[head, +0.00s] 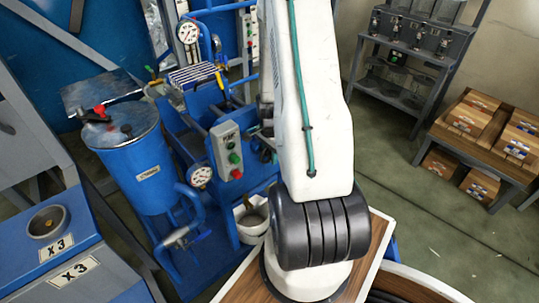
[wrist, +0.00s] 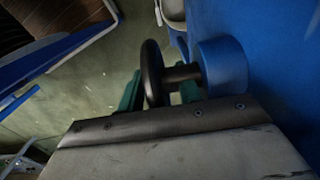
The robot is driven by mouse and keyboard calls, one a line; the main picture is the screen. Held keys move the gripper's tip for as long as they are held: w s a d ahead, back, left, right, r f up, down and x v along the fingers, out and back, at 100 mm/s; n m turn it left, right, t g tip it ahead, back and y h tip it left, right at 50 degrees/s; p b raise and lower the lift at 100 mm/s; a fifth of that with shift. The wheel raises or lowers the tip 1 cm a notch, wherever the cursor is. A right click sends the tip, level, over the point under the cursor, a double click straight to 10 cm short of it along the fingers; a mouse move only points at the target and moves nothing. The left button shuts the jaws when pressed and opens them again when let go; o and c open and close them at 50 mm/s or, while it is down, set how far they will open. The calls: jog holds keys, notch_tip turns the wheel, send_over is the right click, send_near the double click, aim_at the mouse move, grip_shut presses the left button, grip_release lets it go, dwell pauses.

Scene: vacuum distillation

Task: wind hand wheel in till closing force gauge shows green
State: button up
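In the wrist view a dark hand wheel (wrist: 152,72) is seen nearly edge-on, on a short shaft from a blue cylindrical housing (wrist: 221,66). My gripper (wrist: 160,95) has its two green fingertips apart, one to the left of the wheel's rim and one to the right, below the shaft. Whether either finger touches the wheel cannot be told. In the head view my gripper and the wheel are hidden behind my white arm. Two round white gauges show there, an upper one (head: 187,31) and a lower one (head: 200,175); their readings are too small to tell.
A blue tank (head: 140,165) and a grey button box (head: 227,150) are left of my arm. Boxes lie on a wooden rack (head: 470,135) at the right. A dark metal stand (head: 405,60) is behind. Green floor (head: 400,185) between is free.

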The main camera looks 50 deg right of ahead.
grip_shut()
jog(key=shift+y, duration=0.4)
jog(key=shift+t+y, duration=0.3)
jog(key=shift+y, duration=0.7)
grip_release()
jog(key=shift+v, duration=3.85)
